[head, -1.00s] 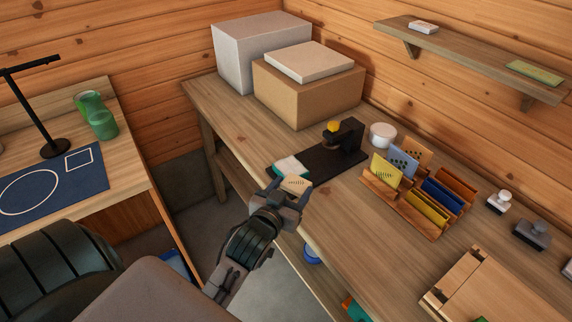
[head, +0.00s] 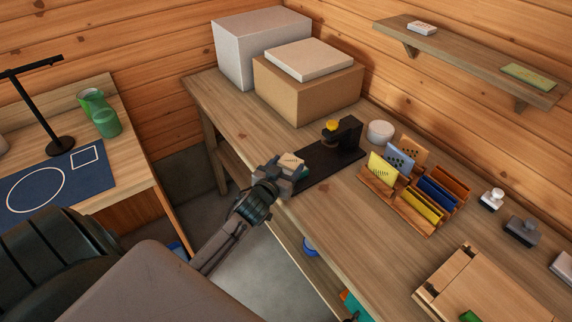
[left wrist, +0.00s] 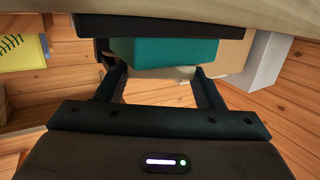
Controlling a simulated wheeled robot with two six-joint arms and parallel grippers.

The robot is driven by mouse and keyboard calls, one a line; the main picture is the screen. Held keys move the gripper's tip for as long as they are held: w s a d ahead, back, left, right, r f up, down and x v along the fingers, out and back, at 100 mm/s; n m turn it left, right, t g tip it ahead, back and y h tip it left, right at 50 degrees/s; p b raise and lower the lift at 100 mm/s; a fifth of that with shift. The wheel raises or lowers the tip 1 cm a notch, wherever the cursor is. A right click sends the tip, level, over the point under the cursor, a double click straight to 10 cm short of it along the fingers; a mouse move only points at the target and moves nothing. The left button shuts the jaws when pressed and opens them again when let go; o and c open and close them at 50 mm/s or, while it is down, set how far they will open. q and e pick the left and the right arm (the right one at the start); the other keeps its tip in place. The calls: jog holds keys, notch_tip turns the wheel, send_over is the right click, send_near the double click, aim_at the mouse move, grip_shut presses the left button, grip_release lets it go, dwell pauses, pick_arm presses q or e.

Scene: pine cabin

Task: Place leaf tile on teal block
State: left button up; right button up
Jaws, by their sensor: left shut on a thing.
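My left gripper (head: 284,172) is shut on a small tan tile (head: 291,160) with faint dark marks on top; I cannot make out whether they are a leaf. The tile is over or right beside the teal block (head: 304,173), which the gripper and tile mostly hide in the head view. In the left wrist view the teal block (left wrist: 165,50) shows just beyond the fingertips, with a pale strip along it that looks like the tile's edge. I cannot tell whether tile and block touch. My right gripper is not in view.
A black stand with a yellow knob (head: 331,126) is right beside the block. A wooden rack (head: 400,207) of coloured tiles stands to its right. Boxes (head: 308,90) fill the back corner. A wooden box (head: 480,285) is at lower right. The bench front edge runs below the gripper.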

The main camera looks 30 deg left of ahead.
pick_arm(q)
jog(key=shift+f, duration=0.2)
jog(key=o, duration=1)
jog(key=shift+r, duration=0.1)
jog(key=shift+c, duration=0.2)
jog(key=shift+r, duration=0.25)
jog(key=b+v, duration=0.3)
jog(key=v, duration=0.9)
jog(key=shift+f, duration=0.2)
